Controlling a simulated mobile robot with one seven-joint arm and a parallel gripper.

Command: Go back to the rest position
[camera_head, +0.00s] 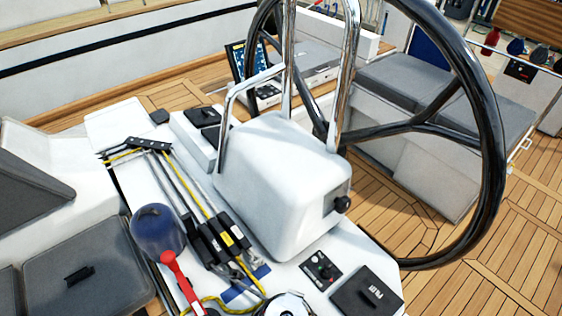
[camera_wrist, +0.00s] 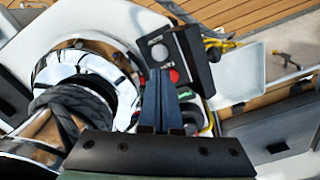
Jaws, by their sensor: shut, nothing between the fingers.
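My gripper (camera_wrist: 160,72) shows in the wrist view as two dark blue fingers pressed together, pointing up the picture from a black mount. It is shut with nothing between the fingers. The fingertips appear in front of a black control panel (camera_wrist: 190,52) with a red button. I cannot tell whether they touch it. A silver and white winch (camera_wrist: 88,62) with dark rope around it lies left of the fingers. My gripper does not show in the head view.
In the head view, a black steering wheel (camera_head: 492,150) and steel rail rise around the white pedestal (camera_head: 285,190). A blue-covered winch (camera_head: 157,232), a red handle (camera_head: 180,280), rope clutches (camera_head: 225,238) and a black panel (camera_head: 367,298) crowd the console. Teak floor (camera_head: 385,215) is clear at right.

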